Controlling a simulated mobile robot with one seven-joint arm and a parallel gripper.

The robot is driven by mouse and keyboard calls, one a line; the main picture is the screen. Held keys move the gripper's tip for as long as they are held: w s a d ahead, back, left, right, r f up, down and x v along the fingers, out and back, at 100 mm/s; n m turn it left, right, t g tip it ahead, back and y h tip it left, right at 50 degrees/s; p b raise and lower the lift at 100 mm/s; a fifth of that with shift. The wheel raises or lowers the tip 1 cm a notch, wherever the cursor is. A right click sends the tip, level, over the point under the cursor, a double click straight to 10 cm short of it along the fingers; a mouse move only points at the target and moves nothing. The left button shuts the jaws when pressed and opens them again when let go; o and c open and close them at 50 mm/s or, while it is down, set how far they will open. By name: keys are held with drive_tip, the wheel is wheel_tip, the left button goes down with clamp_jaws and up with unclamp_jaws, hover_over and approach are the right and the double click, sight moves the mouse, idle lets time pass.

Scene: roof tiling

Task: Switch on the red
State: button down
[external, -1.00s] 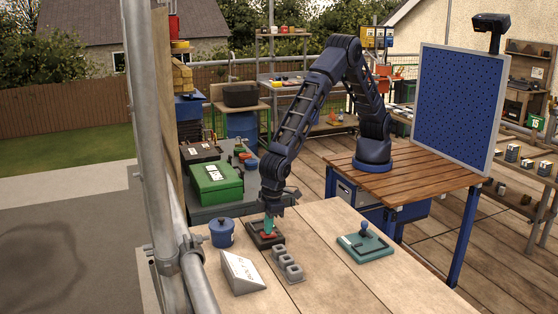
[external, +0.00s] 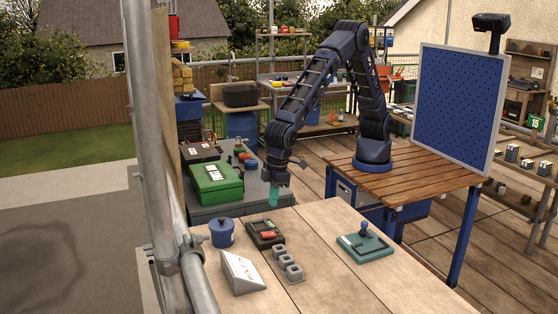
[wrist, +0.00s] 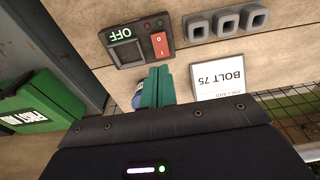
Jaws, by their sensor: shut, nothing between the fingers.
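The dark switch box (external: 265,233) lies on the wooden table with a red rocker switch (external: 268,235) on it. In the wrist view the box (wrist: 128,52) shows the word OFF, and the red rocker (wrist: 160,44) carries small white marks. Which way the rocker is tipped is hard to tell. My gripper (external: 273,200) has green fingers, shut and empty, above the table just behind the box and apart from it. In the wrist view the fingertips (wrist: 157,72) show just below the rocker's end.
Three grey blocks (external: 287,264) and a white wedge sign (external: 243,272) stand in front of the box. A blue lidded pot (external: 222,232) is at its left. A teal plate with a blue knob (external: 365,246) lies right. A green case (external: 216,182) stands behind.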

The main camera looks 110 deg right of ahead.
sight(263, 234)
drive_tip(key=shift+s+r, duration=0.2)
drive_tip(key=shift+r, duration=0.75)
drive_tip(key=shift+s+r, duration=0.15)
drive_tip(key=shift+r, duration=0.8)
drive_tip(key=shift+w, duration=0.1)
drive_tip(key=shift+w+t, duration=0.3)
drive_tip(key=shift+w, duration=0.35)
drive_tip(key=f, duration=0.4)
drive_tip(key=w+f, duration=0.1)
drive_tip(key=f, duration=0.4)
drive_tip(key=w+f, duration=0.1)
drive_tip(key=f, duration=0.3)
drive_tip(key=shift+w+f, duration=0.2)
drive_tip(key=shift+f, duration=0.15)
